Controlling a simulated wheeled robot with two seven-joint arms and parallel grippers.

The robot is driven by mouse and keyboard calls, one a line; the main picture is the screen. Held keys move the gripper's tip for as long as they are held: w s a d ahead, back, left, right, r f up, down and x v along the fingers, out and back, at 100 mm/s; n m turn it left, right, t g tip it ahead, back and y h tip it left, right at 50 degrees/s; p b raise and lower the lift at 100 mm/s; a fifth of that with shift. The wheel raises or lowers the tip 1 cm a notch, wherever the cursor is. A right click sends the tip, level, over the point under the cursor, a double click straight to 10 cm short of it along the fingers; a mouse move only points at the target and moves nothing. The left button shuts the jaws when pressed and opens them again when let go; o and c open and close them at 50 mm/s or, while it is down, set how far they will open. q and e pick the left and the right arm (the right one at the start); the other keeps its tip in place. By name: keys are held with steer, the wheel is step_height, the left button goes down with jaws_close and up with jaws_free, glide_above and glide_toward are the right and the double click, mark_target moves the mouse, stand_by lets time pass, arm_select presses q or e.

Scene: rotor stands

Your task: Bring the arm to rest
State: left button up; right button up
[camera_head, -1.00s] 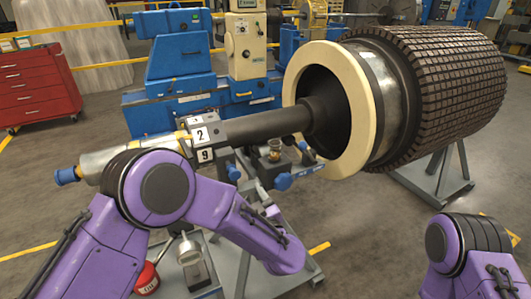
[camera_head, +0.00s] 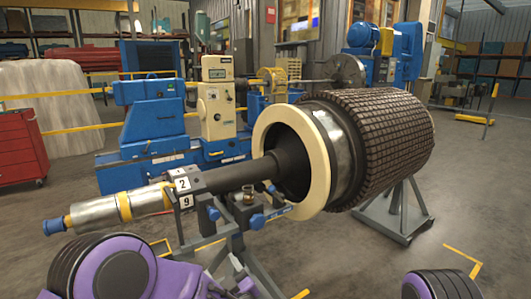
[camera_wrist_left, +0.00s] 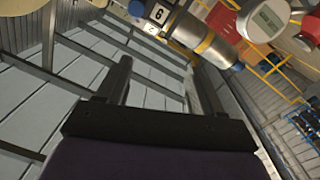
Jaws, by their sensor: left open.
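My left arm (camera_head: 122,272) shows at the bottom left of the head view, its purple joint cut off by the lower edge. In the left wrist view my left gripper (camera_wrist_left: 158,78) is open, with its two dark fingers apart and nothing between them. The shaft end with its number tags (camera_wrist_left: 156,14) shows upside down beyond the fingers, apart from them. My right arm (camera_head: 440,286) shows only as a joint at the bottom right of the head view; its gripper is out of frame.
The large rotor (camera_head: 375,135) with a cream ring (camera_head: 263,138) rests on grey stands (camera_head: 395,215), its shaft (camera_head: 235,177) reaching left above my left arm. A blue machine (camera_head: 150,125) stands behind. A red cabinet (camera_head: 20,150) is at far left. Floor at right (camera_head: 480,200) is clear.

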arm_select(q)
steer(key=s+a+f+m+g+h+b, duration=0.1)
steer(key=s+a+f+m+g+h, duration=0.15)
steer(key=s+f, duration=0.55)
steer(key=s+a+f+m+g+h, duration=0.1)
steer(key=s+a+f+g+h, duration=0.2)
steer(key=f, duration=1)
steer(key=s+a+f+g, duration=0.2)
steer(key=s+a+f, duration=0.1)
steer(key=s, duration=0.5)
steer(key=s+a+f+g+b, duration=0.1)
steer(key=s+a+f+g, duration=0.1)
steer(key=s+a+f, duration=0.2)
steer(key=s+a+f+g+b, duration=0.1)
steer(key=s+a, duration=0.5)
steer(key=s, duration=0.6)
step_height(320, 180, down, 3)
steer(key=shift+s+a+r+g, duration=0.2)
steer(key=shift+s+a+g, duration=0.2)
steer(key=shift+g, duration=0.45)
arm_select(e)
steer(key=f, duration=0.3)
steer(key=shift+w+f, duration=0.25)
steer(key=shift+w, duration=0.1)
